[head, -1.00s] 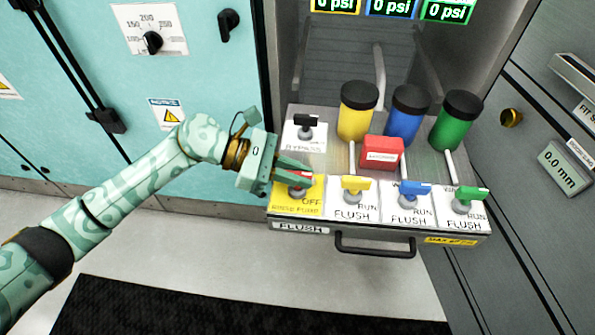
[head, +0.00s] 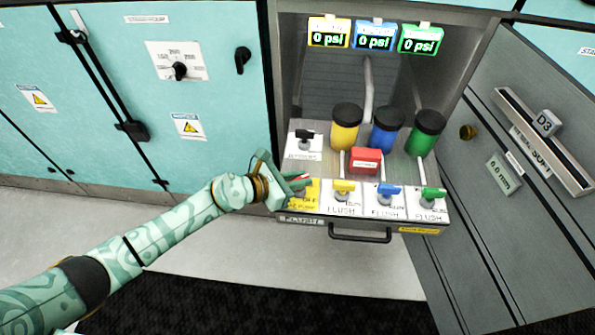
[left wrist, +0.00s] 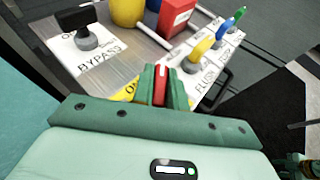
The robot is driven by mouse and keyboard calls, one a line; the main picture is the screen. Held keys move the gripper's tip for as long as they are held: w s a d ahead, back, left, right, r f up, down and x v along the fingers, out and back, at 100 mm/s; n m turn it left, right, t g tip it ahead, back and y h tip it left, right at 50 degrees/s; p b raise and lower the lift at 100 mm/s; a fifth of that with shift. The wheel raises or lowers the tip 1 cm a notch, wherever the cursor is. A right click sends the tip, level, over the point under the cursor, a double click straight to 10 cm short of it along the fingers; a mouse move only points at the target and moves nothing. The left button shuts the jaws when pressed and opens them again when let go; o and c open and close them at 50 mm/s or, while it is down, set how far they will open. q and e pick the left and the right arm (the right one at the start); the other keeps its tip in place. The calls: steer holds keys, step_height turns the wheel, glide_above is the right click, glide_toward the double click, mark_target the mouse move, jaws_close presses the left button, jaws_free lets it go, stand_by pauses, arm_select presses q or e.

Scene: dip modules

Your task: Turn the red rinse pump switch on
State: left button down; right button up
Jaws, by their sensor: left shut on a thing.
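The red rinse pump switch (left wrist: 160,86) shows between the fingers of my left gripper (left wrist: 160,88) in the left wrist view. In the head view, my left gripper (head: 297,181) reaches in from the left, over the yellow label plate (head: 305,196) at the front left of the drawer. Its fingers are shut on the switch handle and hide most of it. The exact angle of the handle is hard to tell.
Yellow (head: 343,187), blue (head: 387,191) and green (head: 432,193) switches stand to the right on the drawer. A black bypass switch (head: 305,136) and a red box (head: 366,161) are behind. The drawer handle (head: 360,235) sticks out in front.

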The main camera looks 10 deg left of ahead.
arm_select(q)
steer(key=n+t+y+p, duration=0.1)
steer(key=p, duration=0.2)
steer(key=n+t+y+p, duration=0.1)
steer(key=n+t+p, duration=0.1)
steer(key=shift+d+r+n+y+p, duration=0.1)
steer(key=shift+r+n+y+p, duration=0.2)
steer(key=shift+r+p, duration=0.1)
steer(key=shift+f+n+t+y+p, duration=0.2)
steer(key=shift+n+t+y+p, duration=0.6)
steer(key=shift+n+y+p, duration=0.35)
steer(key=shift+f+n+y+p, duration=0.1)
steer(key=shift+n+y+p, duration=0.2)
steer(key=shift+n+y, duration=0.45)
steer(key=shift+n+t+y, duration=0.4)
steer(key=shift+n+y, duration=0.4)
steer(key=shift+y, duration=0.4)
arm_select(e)
steer(key=w+r+t, duration=0.1)
steer(key=w+r, duration=0.2)
steer(key=r, duration=0.7)
steer(key=shift+w, duration=0.15)
arm_select(q)
steer(key=c, duration=1.4)
jaws_free()
arm_select(e)
steer(key=shift+r, duration=0.1)
